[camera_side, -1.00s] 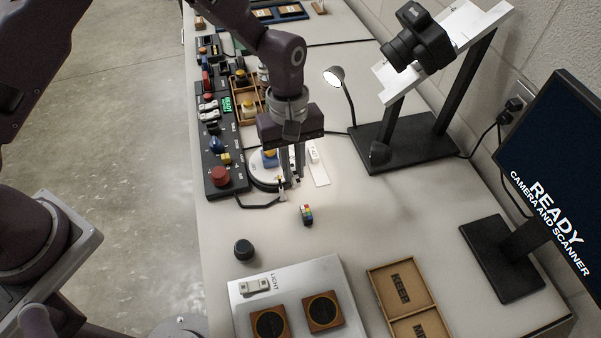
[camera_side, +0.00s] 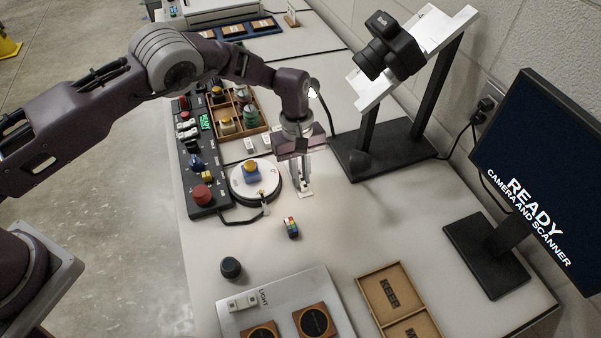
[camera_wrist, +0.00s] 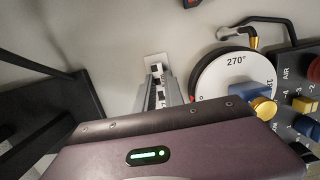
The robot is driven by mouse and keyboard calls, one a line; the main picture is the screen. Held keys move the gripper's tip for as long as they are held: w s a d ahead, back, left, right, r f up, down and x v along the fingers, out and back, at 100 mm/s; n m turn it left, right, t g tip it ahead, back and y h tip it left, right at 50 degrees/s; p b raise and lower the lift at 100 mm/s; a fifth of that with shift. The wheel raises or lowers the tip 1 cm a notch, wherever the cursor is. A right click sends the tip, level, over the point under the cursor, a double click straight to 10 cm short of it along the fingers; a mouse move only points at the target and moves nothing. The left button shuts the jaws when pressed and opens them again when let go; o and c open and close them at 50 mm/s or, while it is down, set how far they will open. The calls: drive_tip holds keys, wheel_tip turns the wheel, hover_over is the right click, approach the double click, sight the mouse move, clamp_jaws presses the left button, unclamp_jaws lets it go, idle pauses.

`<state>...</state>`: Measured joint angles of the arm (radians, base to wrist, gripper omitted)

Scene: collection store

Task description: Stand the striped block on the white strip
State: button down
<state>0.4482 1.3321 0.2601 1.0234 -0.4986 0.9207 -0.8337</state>
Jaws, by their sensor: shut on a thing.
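My gripper (camera_side: 300,182) points down over the white strip (camera_side: 305,193) on the table, just right of the round turntable. In the wrist view, my gripper (camera_wrist: 160,98) is shut on a narrow black-and-white piece, which looks like the striped block (camera_wrist: 157,72). The fingers hide much of it. The far end of the white strip (camera_wrist: 154,58) shows beyond the block. I cannot tell whether the block's foot touches the strip.
The turntable (camera_side: 244,188) carries a blue and yellow piece close to the left. A small multicoloured block (camera_side: 291,227) lies in front. A black camera stand (camera_side: 375,160) is to the right. A dark knob (camera_side: 231,268) stands nearer the front.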

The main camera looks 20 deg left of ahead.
drive_tip(key=c, duration=1.4)
unclamp_jaws()
drive_tip(key=shift+c, duration=0.2)
